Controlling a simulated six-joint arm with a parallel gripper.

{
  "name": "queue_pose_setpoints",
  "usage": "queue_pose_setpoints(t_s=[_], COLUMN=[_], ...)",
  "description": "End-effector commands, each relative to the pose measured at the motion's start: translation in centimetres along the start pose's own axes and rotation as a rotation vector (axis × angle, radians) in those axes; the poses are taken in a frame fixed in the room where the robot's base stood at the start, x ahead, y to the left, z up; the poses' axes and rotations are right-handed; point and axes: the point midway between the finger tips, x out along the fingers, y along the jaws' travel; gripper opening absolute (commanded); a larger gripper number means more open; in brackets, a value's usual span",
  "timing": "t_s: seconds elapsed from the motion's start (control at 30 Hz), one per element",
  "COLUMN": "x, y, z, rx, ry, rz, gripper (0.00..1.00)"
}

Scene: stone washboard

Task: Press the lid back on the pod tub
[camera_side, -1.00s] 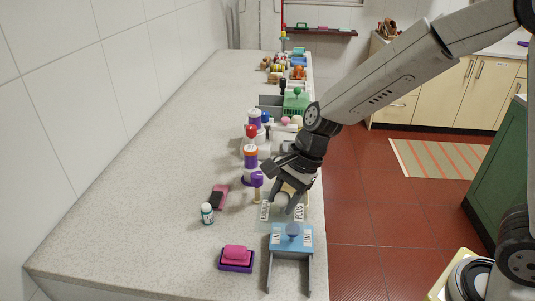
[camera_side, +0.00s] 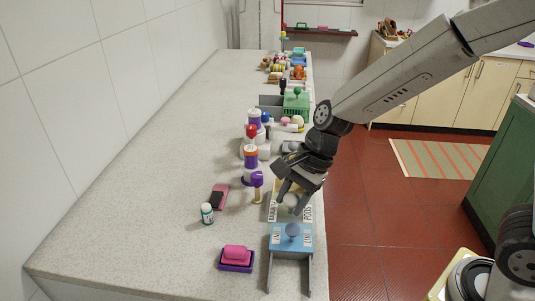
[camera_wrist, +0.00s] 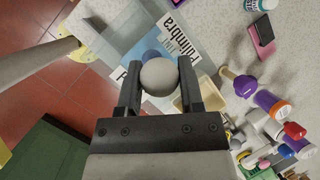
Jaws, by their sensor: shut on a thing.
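My gripper (camera_side: 289,203) is shut on a pale grey ball knob (camera_wrist: 159,77), one finger on each side of it in the wrist view. The knob also shows in the side view (camera_side: 291,199). A clear, thin lid with printed labels (camera_side: 308,214) is around the knob and moves with it. A cream tub (camera_wrist: 186,100) is partly hidden behind the right finger in the wrist view; a bit of cream shows behind my gripper in the side view. I cannot tell the gap between lid and tub.
A blue-topped stand (camera_side: 291,242) with a blue knob and grey sides is in front. Several bottles stand behind. The left counter is clear.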

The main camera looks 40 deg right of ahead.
Motion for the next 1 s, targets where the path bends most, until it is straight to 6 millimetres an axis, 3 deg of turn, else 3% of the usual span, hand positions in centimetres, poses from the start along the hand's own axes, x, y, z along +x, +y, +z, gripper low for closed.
queue_pose_setpoints(t_s=[0.17, 0.37, 0.8, 1.0], x=[-0.1, -0.4, -1.9, -2.2], y=[-0.7, -2.9, -8.2, -9.0], z=[-0.6, -2.9, -11.7, -13.8], rx=[0.001, 0.004, 0.003, 0.001], ry=[0.000, -0.001, 0.000, 0.000], rz=[-0.001, -0.002, -0.001, 0.001], gripper=[0.00, 0.00, 0.00, 0.00])
